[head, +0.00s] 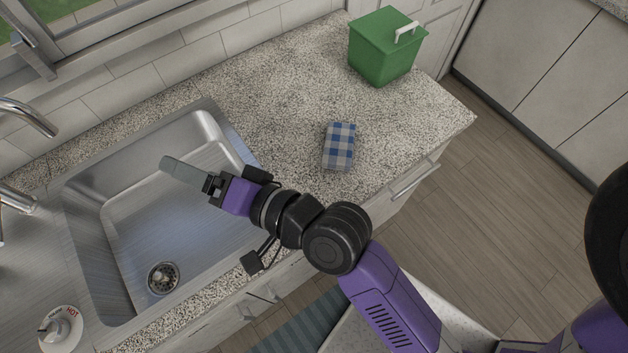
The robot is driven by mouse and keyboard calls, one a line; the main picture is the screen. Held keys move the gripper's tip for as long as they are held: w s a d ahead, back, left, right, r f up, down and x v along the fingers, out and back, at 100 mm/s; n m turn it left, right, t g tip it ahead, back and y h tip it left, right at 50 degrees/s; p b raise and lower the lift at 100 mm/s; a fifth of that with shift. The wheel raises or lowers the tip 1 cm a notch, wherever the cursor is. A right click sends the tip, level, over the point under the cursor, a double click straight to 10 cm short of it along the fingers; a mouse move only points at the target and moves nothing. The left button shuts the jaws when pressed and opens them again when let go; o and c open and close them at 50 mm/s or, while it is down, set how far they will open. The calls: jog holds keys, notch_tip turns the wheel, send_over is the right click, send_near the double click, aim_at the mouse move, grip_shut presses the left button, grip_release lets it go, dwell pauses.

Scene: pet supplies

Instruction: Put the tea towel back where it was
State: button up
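The tea towel (340,146) is a small folded block with blue and white checks. It lies on the speckled stone counter (280,100), right of the sink and close to the counter's front edge. My gripper (172,166) is over the sink, left of the towel and well apart from it. Its grey fingers point to the left and overlap into one shape, so I cannot tell whether they are open or shut. No object shows at the fingertips.
The steel sink (85,235) has a drain and looks empty. A tap (28,115) stands on its left side. Counter between sink and bin is clear around the towel. A drawer handle (415,180) juts out in front.

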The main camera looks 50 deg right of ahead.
jog(key=s+d+f+n+g+h, duration=0.1)
jog(key=s+d+f+n+h, duration=0.15)
jog(key=s, duration=0.55)
jog(key=s+d+f+n+h, duration=0.1)
jog(key=s+d+f, duration=0.1)
jog(key=s+f, duration=0.35)
jog(key=s+d+r+n, duration=0.2)
jog(key=s+n, duration=0.2)
jog(key=s, duration=0.2)
jog(key=s+d+r+n, duration=0.2)
jog(key=s+d+n, duration=0.1)
jog(key=s, duration=0.4)
jog(key=shift+s+d+n, duration=0.2)
jog(key=shift+d+n, duration=0.1)
jog(key=shift+n, duration=0.25)
jog(key=shift+y, duration=0.25)
notch_tip(320, 180, down, 4)
jog(key=b, duration=0.4)
jog(key=shift+f, duration=0.1)
jog(key=shift+c, duration=0.2)
